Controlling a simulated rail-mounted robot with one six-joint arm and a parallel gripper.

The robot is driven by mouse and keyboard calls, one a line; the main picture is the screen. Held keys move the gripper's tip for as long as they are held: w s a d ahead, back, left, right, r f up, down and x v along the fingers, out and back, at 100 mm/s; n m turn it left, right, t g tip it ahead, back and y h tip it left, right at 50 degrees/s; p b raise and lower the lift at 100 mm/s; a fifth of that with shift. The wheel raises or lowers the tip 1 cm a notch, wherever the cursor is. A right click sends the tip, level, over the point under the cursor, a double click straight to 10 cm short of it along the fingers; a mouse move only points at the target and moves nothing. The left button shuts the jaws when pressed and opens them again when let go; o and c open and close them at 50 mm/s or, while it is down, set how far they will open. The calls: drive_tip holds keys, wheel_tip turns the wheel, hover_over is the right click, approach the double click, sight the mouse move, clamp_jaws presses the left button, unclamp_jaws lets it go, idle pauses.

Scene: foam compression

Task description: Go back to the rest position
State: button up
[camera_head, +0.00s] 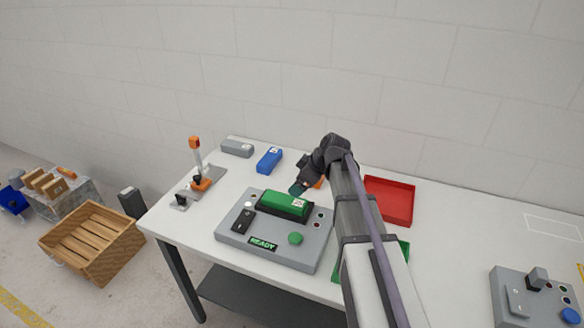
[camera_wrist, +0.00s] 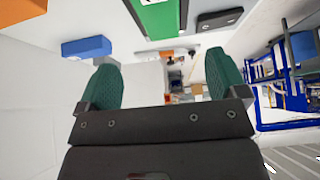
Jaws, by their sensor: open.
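My gripper (camera_wrist: 163,85) is open and empty in the wrist view, with its two green padded fingers spread apart. In the head view my gripper (camera_head: 298,188) hangs above the table, just behind and right of the test machine. The grey machine (camera_head: 228,233) shows a green READY display. A green foam block (camera_head: 285,203) lies in its dark slot; it also shows at the top of the wrist view (camera_wrist: 160,18). A blue block (camera_head: 268,160) lies on the table behind the machine. My arm hides part of the table.
A grey block (camera_head: 237,148) lies at the back left, near an orange-handled lever fixture (camera_head: 197,165). A red tray (camera_head: 390,202) and a partly hidden green tray (camera_head: 404,249) are right of the machine. Another grey control box (camera_head: 510,290) stands at far right. A wooden crate (camera_head: 92,240) is on the floor.

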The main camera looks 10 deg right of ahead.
drive_tip(key=shift+s+m, duration=0.1)
drive_tip(key=shift+m, duration=0.4)
drive_tip(key=s+a+f+m+g+h, duration=0.1)
drive_tip(key=s+m, duration=0.4)
drive_tip(key=s, duration=0.6)
drive_tip(key=s+a+f+m+g+h, duration=0.1)
drive_tip(key=s+a+m+g+h, duration=0.1)
drive_tip(key=s, duration=0.9)
drive_tip(key=a+m+h, duration=0.1)
drive_tip(key=m+h, duration=0.1)
drive_tip(key=shift+s+a+f+m+g, duration=0.25)
drive_tip(key=shift+a+f+m+g, duration=0.1)
drive_tip(key=shift+m+g, duration=0.05)
